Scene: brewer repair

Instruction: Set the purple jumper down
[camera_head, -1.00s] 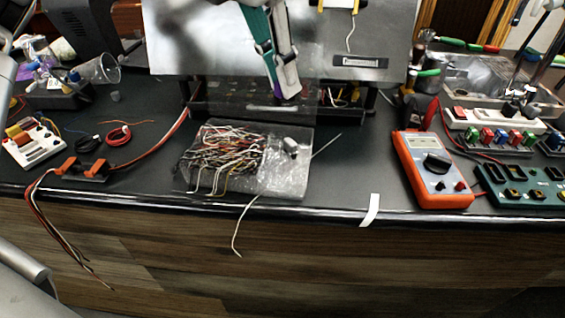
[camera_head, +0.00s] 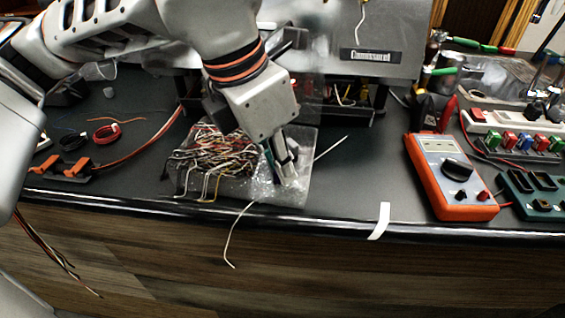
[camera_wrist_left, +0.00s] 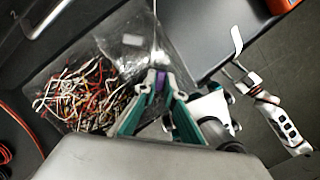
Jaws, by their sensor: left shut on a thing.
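My left gripper (camera_head: 288,172) reaches down over the right part of the clear plastic bag of wires (camera_head: 302,140). In the left wrist view its two green-lined fingers (camera_wrist_left: 160,78) are shut on the small purple jumper (camera_wrist_left: 160,84) at their tips. In the head view the jumper is hidden by the gripper. The fingertips overlap the bag in both views; I cannot tell whether they touch it. My right arm shows small at the right of the left wrist view, with its gripper (camera_wrist_left: 236,72) too small to read.
An orange multimeter (camera_head: 446,180) lies to the right, with a green terminal board (camera_head: 535,190) beside it. A white strip (camera_head: 381,220) hangs at the table's front edge. The dark tabletop (camera_head: 360,175) between bag and multimeter is clear. A metal brewer housing (camera_head: 345,30) stands behind.

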